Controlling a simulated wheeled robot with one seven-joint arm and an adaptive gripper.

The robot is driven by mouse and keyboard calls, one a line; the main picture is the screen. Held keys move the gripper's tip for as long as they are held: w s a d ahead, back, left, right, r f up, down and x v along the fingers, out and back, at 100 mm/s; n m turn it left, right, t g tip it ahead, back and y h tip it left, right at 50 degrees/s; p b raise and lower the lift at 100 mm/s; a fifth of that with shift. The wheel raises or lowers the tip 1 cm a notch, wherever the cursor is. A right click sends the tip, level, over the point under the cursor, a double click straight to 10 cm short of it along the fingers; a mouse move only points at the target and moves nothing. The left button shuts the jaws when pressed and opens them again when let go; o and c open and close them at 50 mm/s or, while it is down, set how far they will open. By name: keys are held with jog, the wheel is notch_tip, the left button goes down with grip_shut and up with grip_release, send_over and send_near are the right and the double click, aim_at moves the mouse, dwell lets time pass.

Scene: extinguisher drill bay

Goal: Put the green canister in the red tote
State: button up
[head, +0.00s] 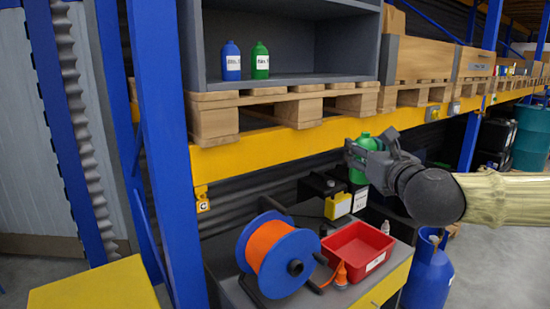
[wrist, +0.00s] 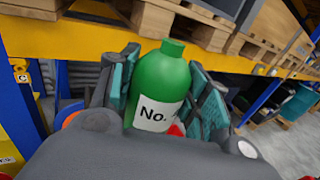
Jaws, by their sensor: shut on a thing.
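The green canister (wrist: 162,82), with a white label reading "No.", is held between the two fingers of my gripper (wrist: 165,90) in the wrist view. In the head view my gripper (head: 368,155) is shut on the green canister (head: 364,141), which is partly hidden behind the fingers. It hangs in the air, roughly upright, above and near the red tote (head: 358,249). The tote stands on the grey cart top and looks empty. A sliver of red shows behind the canister in the wrist view.
An orange cable reel (head: 274,256) with blue flanges stands left of the tote. A yellow-labelled black container (head: 337,205) is behind it. A yellow rack beam (head: 300,142) runs above. A blue bottle (head: 232,61) and another green bottle (head: 260,61) stand on the shelf.

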notch_tip(320, 180, down, 47)
jog(key=s+a+m+h, duration=0.2)
jog(key=h, duration=0.1)
jog(key=shift+s, duration=0.2)
jog(key=shift+d, duration=0.1)
